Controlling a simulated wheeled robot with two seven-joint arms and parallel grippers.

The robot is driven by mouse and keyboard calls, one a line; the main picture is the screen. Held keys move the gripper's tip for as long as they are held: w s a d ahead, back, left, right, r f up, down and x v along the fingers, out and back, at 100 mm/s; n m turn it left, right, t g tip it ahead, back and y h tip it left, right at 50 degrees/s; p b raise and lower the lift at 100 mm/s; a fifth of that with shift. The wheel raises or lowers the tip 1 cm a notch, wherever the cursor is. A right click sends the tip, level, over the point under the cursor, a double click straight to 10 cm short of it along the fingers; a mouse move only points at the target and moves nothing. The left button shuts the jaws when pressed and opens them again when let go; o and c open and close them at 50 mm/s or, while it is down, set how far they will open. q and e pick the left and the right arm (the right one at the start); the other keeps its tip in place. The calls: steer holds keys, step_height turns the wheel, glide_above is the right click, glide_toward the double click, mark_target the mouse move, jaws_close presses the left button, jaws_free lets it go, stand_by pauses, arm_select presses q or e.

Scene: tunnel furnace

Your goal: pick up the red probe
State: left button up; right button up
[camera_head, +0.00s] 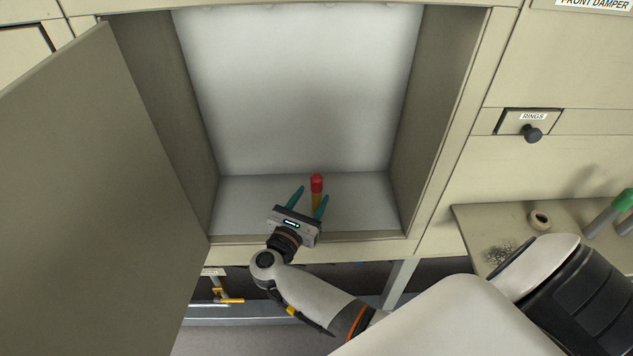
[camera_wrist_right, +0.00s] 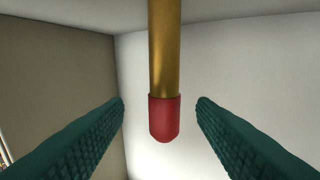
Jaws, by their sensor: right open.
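The red probe (camera_head: 317,184) has a red cap on a gold body and stands upright on the floor of the open furnace chamber. My right gripper (camera_head: 308,196) is inside the chamber, its two teal fingers spread open with the probe between or just beyond them. In the right wrist view the probe (camera_wrist_right: 164,105) comes down from the top edge, its red end between the open fingers, with a gap on both sides. Its lower part is hidden by the gripper in the head view. My left gripper is not in view.
The chamber (camera_head: 300,90) has pale inner walls and a raised front sill. Its door (camera_head: 110,190) stands open on the left.

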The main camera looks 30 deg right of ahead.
mark_target(314, 189)
steer(key=shift+w+d, duration=0.4)
steer(key=shift+d, duration=0.2)
steer(key=p+x, duration=0.1)
steer(key=x, duration=0.1)
steer(key=r+p+x, duration=0.1)
steer(key=x, duration=0.1)
steer(key=shift+w+d, duration=0.1)
steer(key=shift+w, duration=0.15)
steer(key=shift+w+d+f, duration=0.15)
steer(key=shift+d+f, duration=0.05)
steer(key=shift+d, duration=0.15)
steer(key=c, duration=1.1)
steer(key=shift+a+r, duration=0.1)
